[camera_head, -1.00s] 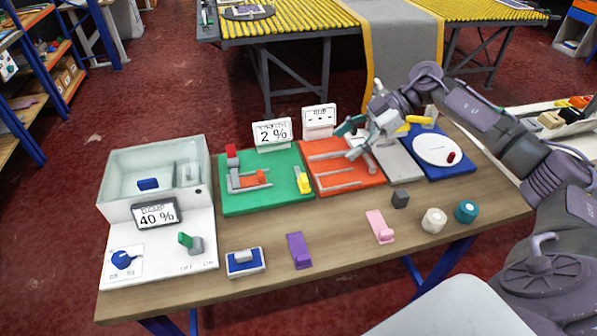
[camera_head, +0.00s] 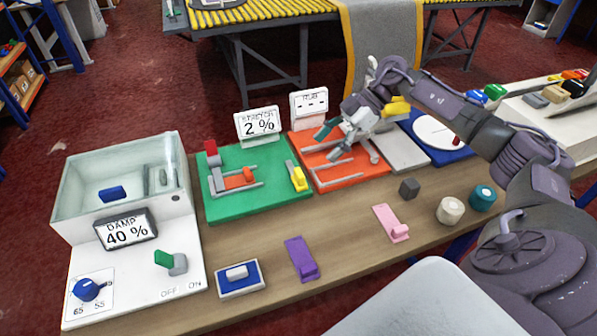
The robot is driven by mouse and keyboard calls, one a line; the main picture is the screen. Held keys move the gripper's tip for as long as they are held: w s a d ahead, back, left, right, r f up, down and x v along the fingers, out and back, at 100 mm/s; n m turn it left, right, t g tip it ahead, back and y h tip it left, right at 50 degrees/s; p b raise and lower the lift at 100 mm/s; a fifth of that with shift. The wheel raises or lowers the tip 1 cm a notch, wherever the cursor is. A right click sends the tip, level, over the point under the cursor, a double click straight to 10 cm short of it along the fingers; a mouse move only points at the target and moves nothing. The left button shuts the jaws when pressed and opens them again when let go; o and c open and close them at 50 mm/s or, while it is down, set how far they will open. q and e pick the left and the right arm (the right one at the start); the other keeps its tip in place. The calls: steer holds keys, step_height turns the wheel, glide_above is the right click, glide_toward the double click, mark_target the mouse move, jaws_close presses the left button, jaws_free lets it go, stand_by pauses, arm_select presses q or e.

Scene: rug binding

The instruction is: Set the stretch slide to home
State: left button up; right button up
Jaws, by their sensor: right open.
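The green board (camera_head: 265,203) carries grey rails, an orange slide piece (camera_head: 240,178), a red block (camera_head: 211,151) at its left and a yellow block (camera_head: 298,177) at its right end. A sign (camera_head: 258,124) behind it reads STRETCH 2 %. My right gripper (camera_head: 331,143) is open over the orange-red board (camera_head: 350,177), to the right of the green board. It seems to hold nothing. The gripper and arm hide part of the orange-red board. My left gripper is out of view.
A white unit with a basin (camera_head: 75,190), DAMP 40 % display (camera_head: 126,230) and blue knob (camera_head: 88,289) stands left. Along the front are a blue-based switch (camera_head: 240,277), purple piece (camera_head: 301,260), pink piece (camera_head: 391,223), dark cube (camera_head: 409,187) and two round knobs.

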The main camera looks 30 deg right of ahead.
mark_target(300, 172)
steer(key=p+x, duration=0.1)
steer(key=x, duration=0.9)
steer(key=shift+a+f, duration=0.1)
steer(key=shift+f, duration=0.1)
jaws_close()
